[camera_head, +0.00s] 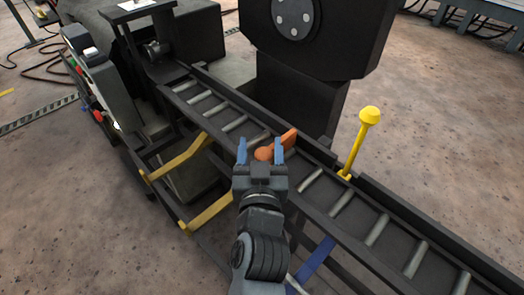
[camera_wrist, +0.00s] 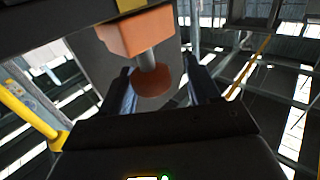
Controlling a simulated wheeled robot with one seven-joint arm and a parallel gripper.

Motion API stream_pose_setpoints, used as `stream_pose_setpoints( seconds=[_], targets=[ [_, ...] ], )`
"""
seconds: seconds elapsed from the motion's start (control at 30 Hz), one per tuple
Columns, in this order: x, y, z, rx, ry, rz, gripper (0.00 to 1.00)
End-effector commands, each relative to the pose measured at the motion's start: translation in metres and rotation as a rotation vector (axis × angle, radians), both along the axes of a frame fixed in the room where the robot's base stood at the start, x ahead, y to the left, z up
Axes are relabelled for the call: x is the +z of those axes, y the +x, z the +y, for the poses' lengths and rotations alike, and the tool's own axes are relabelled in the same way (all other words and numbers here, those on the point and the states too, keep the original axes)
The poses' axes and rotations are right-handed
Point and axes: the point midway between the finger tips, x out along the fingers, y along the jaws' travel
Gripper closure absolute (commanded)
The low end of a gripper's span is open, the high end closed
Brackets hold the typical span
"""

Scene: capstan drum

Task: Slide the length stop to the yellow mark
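The length stop is an orange block (camera_head: 287,141) with a round orange knob (camera_head: 264,154), set across the roller conveyor. My gripper (camera_head: 261,152) has its two blue fingers apart, one on each side of the knob. In the wrist view, the orange block (camera_wrist: 140,37) is at the top, and a grey stem joins it to the knob (camera_wrist: 153,82). The knob lies between my fingers (camera_wrist: 160,88), with a gap visible on the right side. A yellow post with a round top (camera_head: 362,135), apparently the yellow mark, stands at the conveyor's far rail, right of the stop.
The roller conveyor (camera_head: 375,229) runs from upper left to lower right, with dark side rails. A large black machine (camera_head: 310,75) stands behind it. Yellow bars (camera_head: 208,212) stick out at the near side, left of my gripper. The rollers between stop and post look clear.

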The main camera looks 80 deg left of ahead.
Motion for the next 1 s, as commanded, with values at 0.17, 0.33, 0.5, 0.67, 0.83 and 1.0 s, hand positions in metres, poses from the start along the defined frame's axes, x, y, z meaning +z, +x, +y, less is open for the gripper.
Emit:
stream_pose_setpoints(
  seconds=[0.17,0.33,0.5,0.67,0.83,1.0],
  targets=[
    [-0.003,0.001,-0.001,-0.003,-0.006,0.002,0.38],
    [-0.007,0.000,-0.010,-0.006,-0.006,0.006,0.38],
    [-0.008,-0.004,-0.034,-0.007,-0.004,0.007,0.38],
    [-0.006,-0.010,-0.056,-0.004,-0.003,0.005,0.38],
    [-0.005,-0.013,-0.072,-0.002,-0.003,0.004,0.38],
    [-0.003,-0.014,-0.077,-0.001,-0.004,0.002,0.38]
  ],
)
